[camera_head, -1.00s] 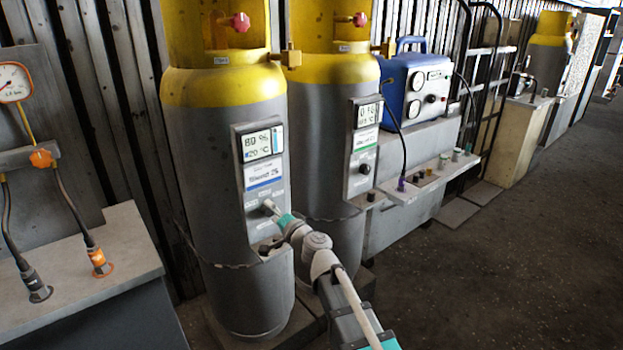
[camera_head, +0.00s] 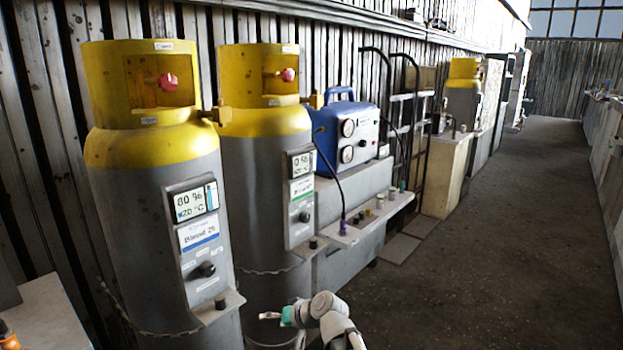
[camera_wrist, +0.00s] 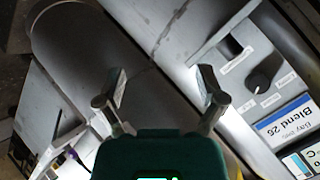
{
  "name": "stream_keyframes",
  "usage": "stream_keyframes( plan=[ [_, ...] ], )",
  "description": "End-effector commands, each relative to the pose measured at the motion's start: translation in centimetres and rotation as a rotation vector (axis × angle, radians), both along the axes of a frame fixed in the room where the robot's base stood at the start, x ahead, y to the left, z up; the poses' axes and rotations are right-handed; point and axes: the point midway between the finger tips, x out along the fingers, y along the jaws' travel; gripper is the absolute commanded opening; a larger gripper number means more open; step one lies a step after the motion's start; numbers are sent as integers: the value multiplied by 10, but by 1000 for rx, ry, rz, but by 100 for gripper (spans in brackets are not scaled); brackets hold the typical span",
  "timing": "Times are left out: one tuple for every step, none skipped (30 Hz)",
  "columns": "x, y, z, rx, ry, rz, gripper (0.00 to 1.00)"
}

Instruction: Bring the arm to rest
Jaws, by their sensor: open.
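My gripper (camera_wrist: 164,92) is open and empty in the wrist view, its two fingers spread apart. In the head view my gripper (camera_head: 270,316) shows small at the lower middle, in front of the lower part of the second cylinder. Beyond the fingers, the wrist view shows a grey cylinder's panel with a black knob (camera_wrist: 261,84) and a label reading Blend 26 (camera_wrist: 288,122). The fingers look clear of the panel. In the head view the nearer yellow and grey cylinder (camera_head: 150,230) carries a panel with a display reading 80 %.
A second yellow and grey cylinder (camera_head: 258,190) stands close behind the first. A blue unit with gauges (camera_head: 350,138) sits on a bench with a shelf (camera_head: 375,218) of small fittings. Open floor (camera_head: 480,270) lies to the right. A low counter (camera_head: 45,315) is at lower left.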

Motion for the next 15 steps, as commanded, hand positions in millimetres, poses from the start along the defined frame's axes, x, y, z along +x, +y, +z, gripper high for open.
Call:
stream_keyframes(
  plan=[
    [-7, -19, -10, -60, 25, 0, 89],
    [-11, -30, -16, -98, 42, 0, 89],
    [-15, -45, -23, -147, 66, -1, 89],
    [-19, -56, -29, -184, 85, -1, 89],
    [-23, -67, -34, -223, 105, -4, 89],
    [-29, -83, -41, -273, 133, -9, 89],
    [-33, -95, -46, -310, 154, -13, 89],
    [-38, -107, -50, -348, 177, -20, 89],
    [-44, -123, -56, -396, 208, -29, 89],
    [-49, -135, -60, -432, 230, -36, 89],
    [-53, -145, -63, -465, 252, -44, 89],
    [-59, -159, -67, -506, 280, -56, 89],
    [-63, -168, -69, -533, 300, -62, 89],
    [-67, -177, -71, -558, 316, -70, 89],
    [-72, -187, -73, -590, 339, -80, 89]
  ],
)
